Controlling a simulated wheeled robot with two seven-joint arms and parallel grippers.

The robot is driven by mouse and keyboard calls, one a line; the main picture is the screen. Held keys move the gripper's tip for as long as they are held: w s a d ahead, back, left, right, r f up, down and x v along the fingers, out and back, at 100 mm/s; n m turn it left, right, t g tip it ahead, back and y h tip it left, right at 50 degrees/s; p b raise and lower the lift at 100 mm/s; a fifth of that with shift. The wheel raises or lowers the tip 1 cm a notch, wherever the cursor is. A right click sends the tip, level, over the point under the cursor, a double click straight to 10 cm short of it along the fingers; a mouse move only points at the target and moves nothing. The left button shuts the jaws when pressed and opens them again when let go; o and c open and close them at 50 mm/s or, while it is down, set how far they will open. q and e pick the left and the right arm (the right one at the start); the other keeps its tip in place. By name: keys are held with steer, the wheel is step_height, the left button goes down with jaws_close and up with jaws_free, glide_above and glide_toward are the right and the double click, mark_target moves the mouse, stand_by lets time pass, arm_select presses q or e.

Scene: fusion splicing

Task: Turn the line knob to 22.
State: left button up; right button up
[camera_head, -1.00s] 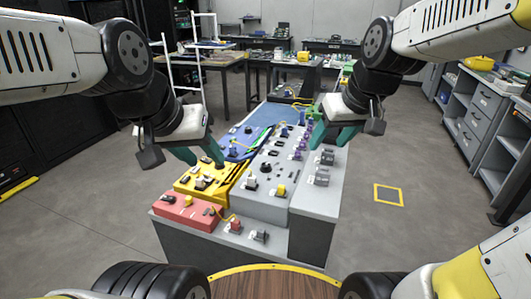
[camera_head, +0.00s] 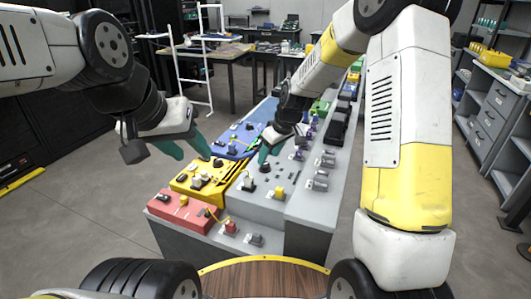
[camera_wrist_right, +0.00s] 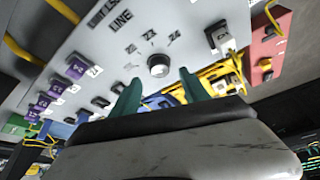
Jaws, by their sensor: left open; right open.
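The line knob (camera_wrist_right: 158,65) is a round dark knob with a pale face on the grey panel, beside the printed word LINE and number marks, of which 23 and 24 are readable. Its pointer direction is too small to tell. In the head view the knob (camera_head: 265,168) shows just below my right gripper (camera_head: 281,151). In the right wrist view my right gripper (camera_wrist_right: 161,88) is open, its teal fingers either side of the knob's near side; contact cannot be told. My left gripper (camera_head: 195,154) is open and empty, above the left side of the console.
The stepped console has a red block (camera_head: 180,212), a yellow block (camera_head: 185,180) and a blue block (camera_head: 232,138) left of the grey panel. Grey shelves (camera_head: 490,105) stand at right.

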mark_target(266, 165)
steer(key=shift+x, duration=2.2)
jaws_close()
